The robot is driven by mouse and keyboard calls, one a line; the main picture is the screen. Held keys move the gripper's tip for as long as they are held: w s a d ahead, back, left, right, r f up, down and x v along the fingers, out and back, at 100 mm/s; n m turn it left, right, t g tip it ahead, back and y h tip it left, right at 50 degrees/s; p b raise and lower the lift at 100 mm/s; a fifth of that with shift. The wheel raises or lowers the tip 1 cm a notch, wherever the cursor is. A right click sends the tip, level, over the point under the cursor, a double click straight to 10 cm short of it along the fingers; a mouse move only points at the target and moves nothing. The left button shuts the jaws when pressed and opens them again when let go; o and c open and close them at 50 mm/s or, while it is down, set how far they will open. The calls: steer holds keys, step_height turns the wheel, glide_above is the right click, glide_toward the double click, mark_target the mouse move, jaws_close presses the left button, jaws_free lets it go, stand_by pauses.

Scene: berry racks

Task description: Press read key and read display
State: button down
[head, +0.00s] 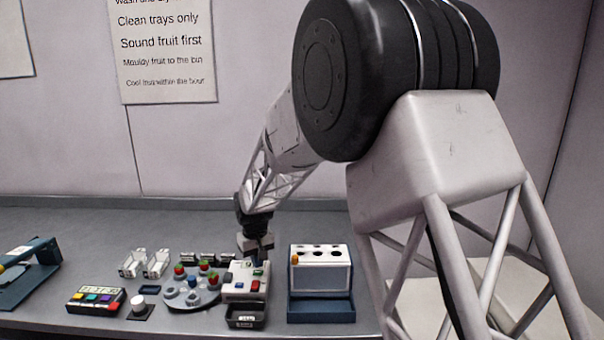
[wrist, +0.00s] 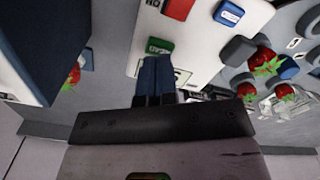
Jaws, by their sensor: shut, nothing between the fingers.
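A white instrument box (head: 246,281) with coloured keys stands on the bench in the head view. In the wrist view its top panel (wrist: 190,40) shows a green key (wrist: 160,46) with partly legible white lettering, a red key (wrist: 179,9) and a blue key (wrist: 229,13). My gripper (wrist: 156,60) is shut and empty, its blue-grey fingertips right beside the green key; I cannot tell whether they touch it. In the head view my gripper (head: 257,252) is over the back of the box. A pale area with dark marks is partly hidden behind the fingers; no reading is legible.
A round grey rack (head: 191,298) with berries stands left of the box. A dark tray (head: 246,322) is in front of it. A white holed rack on a blue base (head: 321,306) stands close on the right. A coloured-key box (head: 96,299) is further left.

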steer(key=shift+f, duration=1.2)
stand_by(0.6)
steer(key=shift+r, duration=4)
steer(key=shift+r, duration=0.1)
